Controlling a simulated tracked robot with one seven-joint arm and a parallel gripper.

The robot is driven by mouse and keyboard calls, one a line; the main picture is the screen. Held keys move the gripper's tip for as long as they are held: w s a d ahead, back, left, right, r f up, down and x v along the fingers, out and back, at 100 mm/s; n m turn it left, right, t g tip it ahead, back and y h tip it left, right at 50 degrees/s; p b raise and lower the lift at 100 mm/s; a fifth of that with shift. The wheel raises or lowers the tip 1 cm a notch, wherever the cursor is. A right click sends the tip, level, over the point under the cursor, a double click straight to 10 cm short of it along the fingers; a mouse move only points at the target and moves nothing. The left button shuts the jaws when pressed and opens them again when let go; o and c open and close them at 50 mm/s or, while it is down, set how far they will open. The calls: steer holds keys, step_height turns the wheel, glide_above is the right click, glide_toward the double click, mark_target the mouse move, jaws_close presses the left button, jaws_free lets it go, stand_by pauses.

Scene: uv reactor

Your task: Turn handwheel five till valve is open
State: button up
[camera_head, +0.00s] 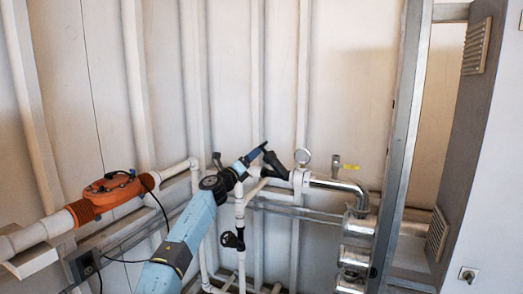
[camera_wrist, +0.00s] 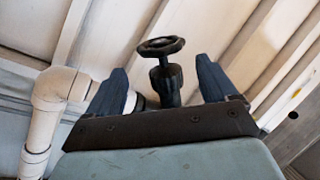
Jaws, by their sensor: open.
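A black handwheel (camera_wrist: 161,46) on a dark valve body shows in the wrist view. It stands between and a little beyond the two blue-black fingers of my gripper (camera_wrist: 161,66). The fingers are spread apart, with gaps on both sides of the valve, and I see no contact. In the head view my gripper (camera_head: 274,162) is at the end of my pale blue arm, beside the white pipes. No number is readable, and the valve's open or closed state cannot be told.
Another dark valve (camera_head: 232,240) sits on a vertical pipe below my gripper. An orange pipe device (camera_head: 115,190) is at left. A grey metal frame post (camera_head: 402,150) stands at right.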

mark_target(262, 149)
steer(key=x, duration=0.8)
steer(key=shift+c, duration=0.5)
steer(key=c, duration=0.6)
steer(key=shift+d, duration=0.25)
steer(key=shift+a, duration=0.15)
